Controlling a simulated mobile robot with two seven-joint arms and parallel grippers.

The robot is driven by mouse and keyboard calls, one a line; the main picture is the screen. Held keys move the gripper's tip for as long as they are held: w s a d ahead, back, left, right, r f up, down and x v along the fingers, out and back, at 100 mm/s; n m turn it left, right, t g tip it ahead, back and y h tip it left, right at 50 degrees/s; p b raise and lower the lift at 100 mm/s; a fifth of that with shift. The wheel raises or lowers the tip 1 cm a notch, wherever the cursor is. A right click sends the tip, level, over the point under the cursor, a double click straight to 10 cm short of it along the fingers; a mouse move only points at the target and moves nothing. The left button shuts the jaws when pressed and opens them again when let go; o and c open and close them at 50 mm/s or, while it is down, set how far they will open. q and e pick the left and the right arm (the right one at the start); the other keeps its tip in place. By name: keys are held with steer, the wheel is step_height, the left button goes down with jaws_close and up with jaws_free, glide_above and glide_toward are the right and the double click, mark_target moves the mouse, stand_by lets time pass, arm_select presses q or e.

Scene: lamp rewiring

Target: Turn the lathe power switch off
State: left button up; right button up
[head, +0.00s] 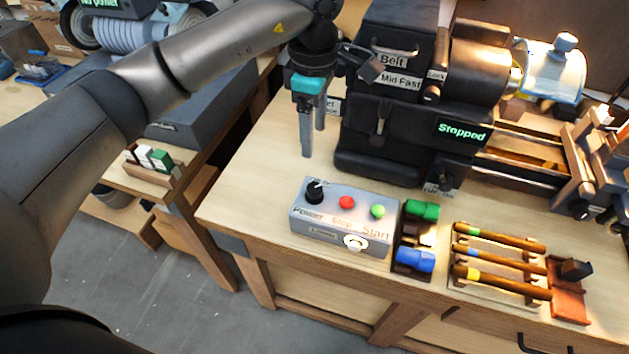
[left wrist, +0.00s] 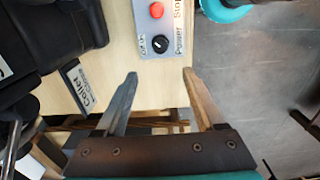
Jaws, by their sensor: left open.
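The grey control box (head: 343,219) stands on the bench near its front edge. Its black power switch knob (head: 314,191) is at the left end, beside a red button (head: 347,202) and a green button (head: 377,211). In the left wrist view the knob (left wrist: 160,44) lies ahead of the fingers, with the red button (left wrist: 156,10) beyond it. My left gripper (head: 312,150) points down behind the box, apart from the knob; in the left wrist view its fingers (left wrist: 160,75) are spread and empty. The lathe (head: 400,110) shows a "Stopped" sign (head: 462,132). My right gripper is not in view.
Green (head: 421,210) and blue (head: 415,260) items sit in a holder right of the box. Several wooden-handled tools (head: 500,238) lie on a rack farther right. A "Collet" sign (left wrist: 80,86) stands near the left gripper. Bare bench top (head: 262,160) lies left of the lathe.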

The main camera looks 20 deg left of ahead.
mark_target(314, 187)
arm_select(q)
step_height(314, 187, down, 15)
steer(key=shift+r, duration=0.2)
stand_by(0.3)
jaws_close()
stand_by(0.4)
